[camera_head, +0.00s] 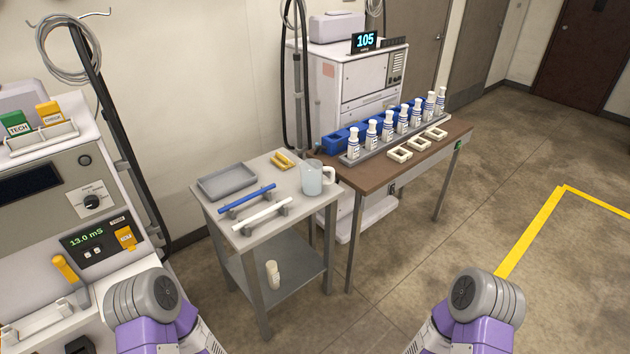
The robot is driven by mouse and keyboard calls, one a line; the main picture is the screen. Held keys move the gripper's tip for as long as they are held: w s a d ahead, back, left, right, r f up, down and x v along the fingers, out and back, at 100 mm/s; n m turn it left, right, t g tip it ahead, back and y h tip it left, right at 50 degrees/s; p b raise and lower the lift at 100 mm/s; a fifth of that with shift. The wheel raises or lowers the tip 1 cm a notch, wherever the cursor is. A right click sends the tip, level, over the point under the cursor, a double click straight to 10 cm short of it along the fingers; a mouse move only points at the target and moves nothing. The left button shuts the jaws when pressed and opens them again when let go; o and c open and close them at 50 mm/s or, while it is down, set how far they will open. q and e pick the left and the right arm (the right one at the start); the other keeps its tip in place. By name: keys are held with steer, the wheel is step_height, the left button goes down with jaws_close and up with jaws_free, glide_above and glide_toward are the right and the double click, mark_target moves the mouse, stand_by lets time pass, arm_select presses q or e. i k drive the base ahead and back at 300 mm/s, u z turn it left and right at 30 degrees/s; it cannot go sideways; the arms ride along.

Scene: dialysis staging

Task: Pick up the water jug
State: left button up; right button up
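The water jug (312,179) is a pale, translucent vessel with a white handle on its right side. It stands upright on the right part of the small grey cart's top (257,203), close to the edge of the brown table. My two arms show only as purple and grey links at the bottom left and bottom right of the picture. Neither gripper is in view. Nothing of mine touches the jug.
On the cart lie a grey tray (227,181), a blue bar (247,198), a white bar (263,219) and a yellow item (284,160). The brown table (378,180) holds several bottles. A white machine (72,218) stands at left. Floor at right is clear.

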mark_target(318, 178)
steer(key=z, duration=0.8)
steer(key=i, duration=1.05)
steer(key=z, duration=0.35)
